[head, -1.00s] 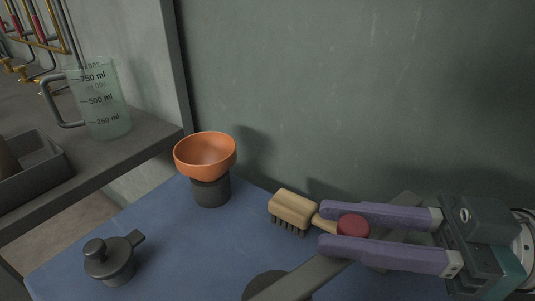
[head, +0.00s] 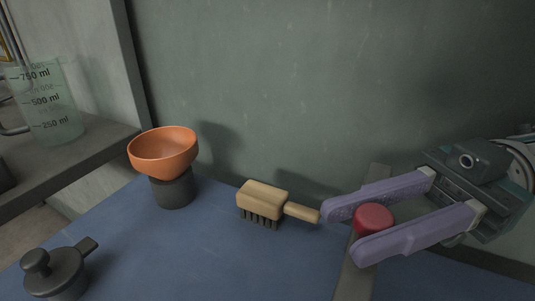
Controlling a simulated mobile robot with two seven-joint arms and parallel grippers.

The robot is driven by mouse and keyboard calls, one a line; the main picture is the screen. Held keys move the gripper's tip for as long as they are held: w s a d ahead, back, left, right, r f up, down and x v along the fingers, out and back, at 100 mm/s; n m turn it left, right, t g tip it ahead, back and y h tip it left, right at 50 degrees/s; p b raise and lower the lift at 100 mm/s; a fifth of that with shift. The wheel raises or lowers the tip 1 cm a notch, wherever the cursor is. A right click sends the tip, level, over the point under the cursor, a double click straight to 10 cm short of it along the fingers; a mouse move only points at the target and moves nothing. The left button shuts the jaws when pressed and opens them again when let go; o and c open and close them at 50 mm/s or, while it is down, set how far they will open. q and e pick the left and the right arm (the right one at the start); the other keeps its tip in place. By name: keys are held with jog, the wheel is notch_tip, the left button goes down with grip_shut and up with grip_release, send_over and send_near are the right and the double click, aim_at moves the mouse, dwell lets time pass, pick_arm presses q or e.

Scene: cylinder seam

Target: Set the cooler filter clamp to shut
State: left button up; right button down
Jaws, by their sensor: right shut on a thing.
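A grey flat bar (head: 354,279), which looks like the clamp's lever, runs upward from the bottom edge at right. A red round knob (head: 374,219) sits on it. My right gripper (head: 342,229) comes in from the right, its two purple fingers on either side of the knob and shut on it. The fingers hide part of the bar. The lower end of the bar is out of view, and I cannot read any mark for open or shut. My left gripper is not in view.
A wooden brush (head: 263,202) lies just left of the fingers on the blue surface (head: 205,255). An orange bowl (head: 163,155) stands on a dark cylinder (head: 173,192). A dark lidded pot (head: 55,274) is at lower left, and a measuring jug (head: 50,110) is on a grey shelf.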

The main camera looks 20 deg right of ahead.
aim_at(377, 215)
jog(key=c, duration=0.6)
grip_release()
jog(key=shift+r, duration=0.1)
notch_tip(377, 215, up, 20)
jog(key=p, duration=1.9)
jog(key=shift+p, duration=0.3)
